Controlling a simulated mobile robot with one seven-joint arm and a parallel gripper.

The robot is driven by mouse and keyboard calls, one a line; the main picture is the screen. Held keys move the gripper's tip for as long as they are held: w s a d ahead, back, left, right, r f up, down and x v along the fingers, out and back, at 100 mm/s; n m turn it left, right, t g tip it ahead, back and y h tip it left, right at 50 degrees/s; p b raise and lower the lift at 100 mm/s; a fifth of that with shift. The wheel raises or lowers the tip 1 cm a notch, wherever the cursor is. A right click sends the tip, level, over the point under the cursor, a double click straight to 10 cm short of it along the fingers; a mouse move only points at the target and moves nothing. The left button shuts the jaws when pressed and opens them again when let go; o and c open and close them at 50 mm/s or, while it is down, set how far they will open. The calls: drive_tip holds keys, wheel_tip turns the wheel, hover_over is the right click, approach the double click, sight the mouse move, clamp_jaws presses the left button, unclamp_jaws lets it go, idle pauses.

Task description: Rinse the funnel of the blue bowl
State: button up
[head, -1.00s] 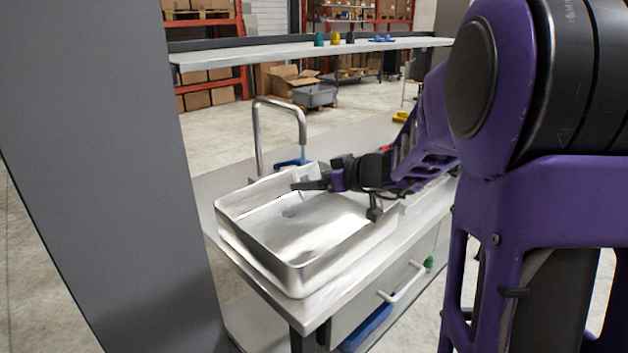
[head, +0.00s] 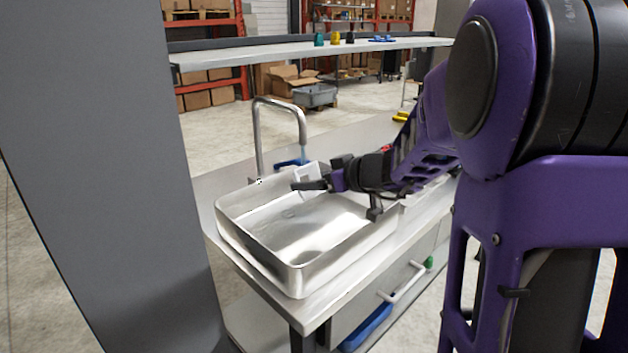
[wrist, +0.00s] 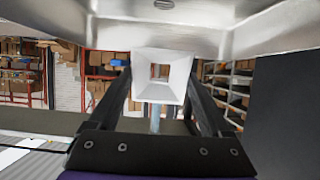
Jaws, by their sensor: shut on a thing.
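My gripper (head: 312,186) is shut on a white, square-mouthed funnel (head: 306,178). In the wrist view the funnel (wrist: 163,78) sits between the two dark fingers, its wide square mouth and inner hole facing the camera. The gripper holds it over the back right part of the steel sink (head: 262,268). The bent metal tap (head: 257,140) stands behind the sink, and its spout end appears above the funnel in the head view. No water stream can be made out. I cannot pick out a blue bowl for certain.
A blue part (head: 288,163) shows beside the tap. Small coloured items, including blue ones (head: 381,39), stand on the long shelf (head: 290,52). A blue tray (head: 366,328) lies under the drawer (head: 385,298). A grey pillar (head: 100,170) blocks the left.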

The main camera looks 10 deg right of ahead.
drive_tip(key=s+d+r, duration=0.1)
drive_tip(key=s+d, duration=0.4)
drive_tip(key=s, duration=0.2)
drive_tip(key=shift+s+r, duration=0.25)
drive_tip(key=shift+r, duration=0.05)
idle(0.3)
drive_tip(key=s+a+r+n+g+h+p, duration=0.1)
drive_tip(key=s+a+r+n+g+p, duration=0.1)
drive_tip(key=s+a+n+g+p, duration=0.45)
drive_tip(key=d+r+n+g+h+p, duration=0.3)
drive_tip(key=d+r+g+h, duration=0.1)
drive_tip(key=d, duration=0.6)
drive_tip(key=shift+d+r+h, duration=0.35)
drive_tip(key=shift+r+h, duration=0.35)
drive_tip(key=shift+h, duration=0.4)
